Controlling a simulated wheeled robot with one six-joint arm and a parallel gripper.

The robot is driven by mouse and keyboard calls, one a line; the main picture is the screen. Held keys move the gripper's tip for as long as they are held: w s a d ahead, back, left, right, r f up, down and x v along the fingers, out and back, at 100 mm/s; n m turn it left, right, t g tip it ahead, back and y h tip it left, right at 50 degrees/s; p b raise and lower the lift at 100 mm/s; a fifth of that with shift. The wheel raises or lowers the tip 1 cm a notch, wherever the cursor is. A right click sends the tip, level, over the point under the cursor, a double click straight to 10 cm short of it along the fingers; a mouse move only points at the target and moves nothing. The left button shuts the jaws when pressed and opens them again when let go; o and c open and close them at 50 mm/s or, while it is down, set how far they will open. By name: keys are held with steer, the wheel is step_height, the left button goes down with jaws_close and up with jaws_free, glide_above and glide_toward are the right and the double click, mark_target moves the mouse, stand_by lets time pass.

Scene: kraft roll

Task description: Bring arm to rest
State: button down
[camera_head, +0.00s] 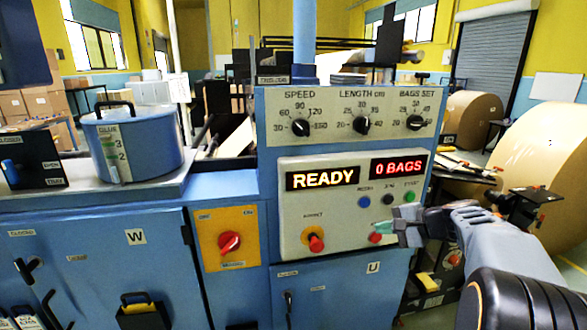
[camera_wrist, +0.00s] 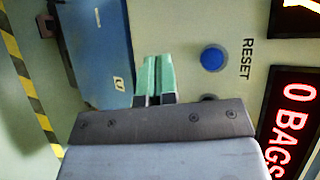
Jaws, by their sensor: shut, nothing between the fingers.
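My gripper (camera_head: 384,232) is in front of the lower right of the control panel (camera_head: 292,226), near a red button (camera_head: 375,238). Its green fingertips are together with nothing between them, and they also show in the wrist view (camera_wrist: 155,82). I cannot tell whether the fingertips touch the panel. The blue reset button (camera_wrist: 212,58) is apart from the fingers, to their right in the wrist view. The left display (camera_head: 323,178) reads READY and the right display (camera_head: 399,166) reads 0 BAGS. My arm reaches in from the lower right.
A glue pot (camera_head: 140,145) stands on the machine's left top. An orange plate with a red switch (camera_head: 229,243) is left of the panel. Speed, length and bags-set dials sit above. Large kraft paper rolls (camera_head: 545,150) stand at the right, beyond my arm.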

steer(key=s+a+f+n+g+h, duration=0.3)
steer(key=s+f+n+g+h, duration=0.15)
steer(key=s+f, duration=0.5)
steer(key=s+a+n+h+p, duration=0.1)
steer(key=s+a+n+h, duration=0.3)
steer(key=s+a+n, duration=0.3)
steer(key=s+a, duration=0.1)
steer(key=s, duration=0.2)
steer(key=shift+a+r+n+p, duration=0.15)
steer(key=shift+r+n+p, duration=0.15)
steer(key=shift+n+p, duration=0.05)
steer(key=shift+s+g, duration=0.1)
steer(key=shift+g, duration=0.15)
